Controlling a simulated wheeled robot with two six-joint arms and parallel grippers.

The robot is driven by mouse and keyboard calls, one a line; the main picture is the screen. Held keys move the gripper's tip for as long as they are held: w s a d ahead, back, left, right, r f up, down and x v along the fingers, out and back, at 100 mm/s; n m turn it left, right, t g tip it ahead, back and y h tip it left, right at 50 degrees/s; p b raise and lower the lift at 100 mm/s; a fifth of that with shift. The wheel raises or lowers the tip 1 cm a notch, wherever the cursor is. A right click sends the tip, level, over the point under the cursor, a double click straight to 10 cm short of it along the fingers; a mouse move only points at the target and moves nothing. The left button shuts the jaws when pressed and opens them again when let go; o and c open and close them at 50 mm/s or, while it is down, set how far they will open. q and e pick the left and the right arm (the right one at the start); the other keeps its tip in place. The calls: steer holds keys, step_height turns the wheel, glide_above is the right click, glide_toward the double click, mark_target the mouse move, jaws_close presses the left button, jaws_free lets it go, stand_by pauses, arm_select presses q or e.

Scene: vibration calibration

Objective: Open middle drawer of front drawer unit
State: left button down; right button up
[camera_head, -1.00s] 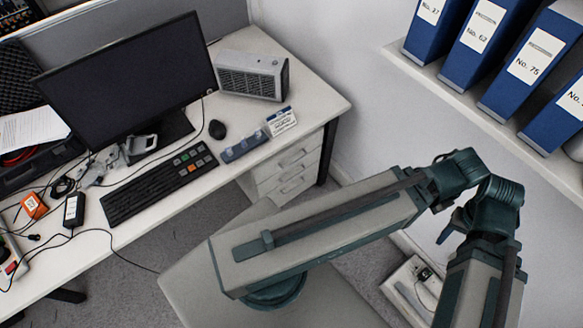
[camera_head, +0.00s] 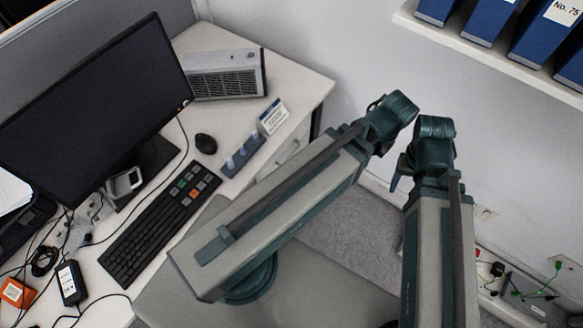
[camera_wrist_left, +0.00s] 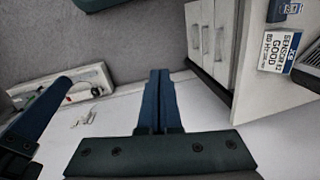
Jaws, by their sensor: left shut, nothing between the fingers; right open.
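The white drawer unit (camera_head: 288,150) stands under the right end of the desk in the head view, mostly hidden behind my arm. In the left wrist view the drawer unit (camera_wrist_left: 216,50) shows sideways at the upper right, with several drawer fronts and handles, all looking closed. My left gripper (camera_wrist_left: 160,85) is shut and empty, in front of the wall and floor, apart from the drawers. It does not show in the head view. Of my right gripper (camera_head: 395,180) only a small blue part shows beside the folded arm, clear of the drawer unit; it is open.
The desk (camera_head: 300,85) holds a monitor (camera_head: 100,100), keyboard (camera_head: 160,225), mouse (camera_head: 205,143), grey vented box (camera_head: 225,78) and a small sign (camera_head: 272,117). A shelf (camera_head: 490,50) with blue binders is at the upper right. Cables lie by the wall at lower right. Some carpet (camera_head: 345,225) is clear.

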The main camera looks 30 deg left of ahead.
arm_select(q)
steer(key=shift+w+a+f+n+t+y+b, duration=0.1)
steer(key=shift+w+a+f+n+y+b, duration=1.05)
steer(key=shift+w+a+f+n+b, duration=5.2)
steer(key=shift+s+a+f+n+t+y+b, duration=0.1)
steer(key=shift+s+a+f+y+b, duration=2.15)
steer(key=shift+f+b, duration=9.1)
steer(key=shift+w+a+f+n+t+b, duration=0.1)
steer(key=shift+w+a+f+n+b, duration=3.15)
steer(key=shift+a+f+b, duration=4.05)
steer(key=d+b, duration=0.1)
steer(key=d+f+b, duration=0.1)
steer(key=b, duration=0.1)
steer(key=d+b, duration=0.1)
steer(key=shift+f, duration=0.3)
steer(key=shift+d, duration=0.15)
